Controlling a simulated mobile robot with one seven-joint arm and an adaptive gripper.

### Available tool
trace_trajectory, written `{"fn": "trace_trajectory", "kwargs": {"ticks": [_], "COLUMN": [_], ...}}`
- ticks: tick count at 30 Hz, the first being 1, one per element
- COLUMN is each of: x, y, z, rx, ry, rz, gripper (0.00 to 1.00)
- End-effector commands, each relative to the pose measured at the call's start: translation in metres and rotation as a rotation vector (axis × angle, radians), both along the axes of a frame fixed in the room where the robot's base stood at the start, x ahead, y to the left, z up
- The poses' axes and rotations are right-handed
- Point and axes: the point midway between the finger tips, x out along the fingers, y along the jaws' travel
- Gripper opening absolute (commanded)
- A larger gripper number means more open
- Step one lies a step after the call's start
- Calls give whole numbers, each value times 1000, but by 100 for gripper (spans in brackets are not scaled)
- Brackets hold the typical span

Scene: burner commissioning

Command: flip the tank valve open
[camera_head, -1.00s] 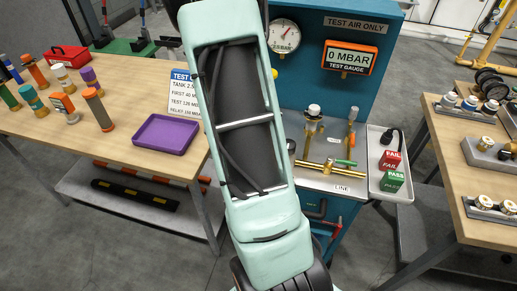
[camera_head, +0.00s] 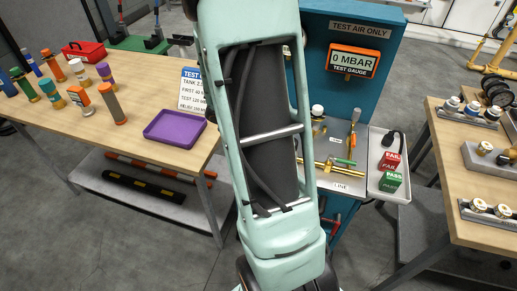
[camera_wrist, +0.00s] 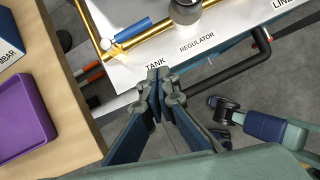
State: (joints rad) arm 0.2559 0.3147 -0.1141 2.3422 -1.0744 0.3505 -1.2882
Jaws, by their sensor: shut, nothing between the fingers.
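The tank valve's blue handle (camera_wrist: 128,32) lies across a brass pipe (camera_wrist: 160,35) on the white panel in the wrist view, above the TANK label (camera_wrist: 155,66). My gripper (camera_wrist: 158,75) is shut and empty, its fingertips over the TANK label at the panel's edge, just below and right of the blue handle. I cannot tell whether it touches the panel; it appears apart from the handle. In the head view my arm hides the gripper and the tank valve.
A grey regulator knob (camera_wrist: 187,12) is right of the handle. A dark bent pipe (camera_wrist: 235,75) runs below the panel. In the head view, the test gauge (camera_head: 352,62) reads 0 MBAR above a green handle (camera_head: 344,161). A purple tray (camera_head: 175,128) sits on the left bench.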

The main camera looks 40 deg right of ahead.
Motion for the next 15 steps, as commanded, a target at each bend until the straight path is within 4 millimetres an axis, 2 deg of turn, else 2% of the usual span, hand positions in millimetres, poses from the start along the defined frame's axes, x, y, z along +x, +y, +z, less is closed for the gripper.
{"fn": "trace_trajectory", "kwargs": {"ticks": [1, 5, 15], "x": [-2, -4, -6], "y": [2, 7, 8], "z": [9, 17, 19], "rx": [-1, 0, 0], "ry": [-1, 0, 1], "rz": [1, 1, 0], "gripper": [0, 0, 0]}}
